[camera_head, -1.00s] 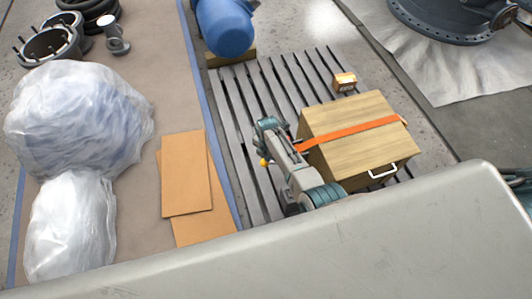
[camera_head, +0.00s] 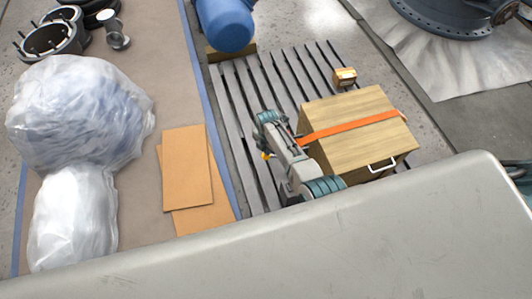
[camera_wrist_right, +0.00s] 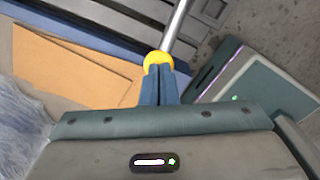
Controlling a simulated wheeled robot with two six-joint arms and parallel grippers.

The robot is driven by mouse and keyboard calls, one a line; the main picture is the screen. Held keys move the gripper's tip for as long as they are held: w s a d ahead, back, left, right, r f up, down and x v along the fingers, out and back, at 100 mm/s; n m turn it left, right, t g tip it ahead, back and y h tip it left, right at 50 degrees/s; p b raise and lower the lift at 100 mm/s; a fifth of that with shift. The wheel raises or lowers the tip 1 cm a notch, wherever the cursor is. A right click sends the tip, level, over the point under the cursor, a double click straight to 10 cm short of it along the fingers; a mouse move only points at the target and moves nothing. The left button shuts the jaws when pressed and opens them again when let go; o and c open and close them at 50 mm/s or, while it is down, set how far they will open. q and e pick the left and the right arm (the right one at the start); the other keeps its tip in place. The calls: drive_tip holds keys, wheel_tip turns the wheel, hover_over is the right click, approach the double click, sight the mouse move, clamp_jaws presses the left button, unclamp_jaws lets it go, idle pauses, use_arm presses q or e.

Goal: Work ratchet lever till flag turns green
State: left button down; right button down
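A lever shows in the right wrist view as a silver rod (camera_wrist_right: 178,28) with a yellow knob (camera_wrist_right: 158,62) on its near end. My right gripper (camera_wrist_right: 160,72) has its two dark blue fingers close together over the knob and appears shut on the lever. In the head view my right gripper (camera_head: 267,150) is at the left side of the strapped wooden crate, with a bit of yellow beside it. My arm hides most of the lever there. I cannot make out the ratchet body or a flag. My left gripper is not in view.
A wooden crate (camera_head: 350,112) with an orange strap (camera_head: 350,130) and a white handle stands on a grey slatted pallet (camera_head: 232,110). A small orange box (camera_head: 345,77) is behind it. Cardboard sheets (camera_head: 186,168) and plastic-wrapped bundles (camera_head: 75,115) lie left. A blue cylinder (camera_head: 226,25) is beyond.

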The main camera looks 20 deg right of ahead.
drive_tip(key=f+b, duration=0.1)
drive_tip(key=f, duration=0.2)
drive_tip(key=shift+s+a+b, duration=0.2)
drive_tip(key=shift+a+b, duration=0.15)
drive_tip(key=shift+b, duration=0.05)
wheel_tip(320, 180, down, 4)
drive_tip(key=a+b, duration=0.1)
drive_tip(key=b, duration=0.2)
drive_tip(key=r+p, duration=0.2)
drive_tip(key=d+r+p, duration=0.1)
drive_tip(key=r+p, duration=0.2)
drive_tip(key=d+r+p, duration=0.1)
drive_tip(key=r+p, duration=0.1)
drive_tip(key=p, duration=0.1)
drive_tip(key=shift+w+d+r, duration=0.1)
drive_tip(key=shift+d+r, duration=0.1)
drive_tip(key=shift+r, duration=0.05)
drive_tip(key=shift+d+r, duration=0.1)
drive_tip(key=shift+r, duration=0.1)
wheel_tip(320, 180, up, 6)
drive_tip(key=p, duration=0.6)
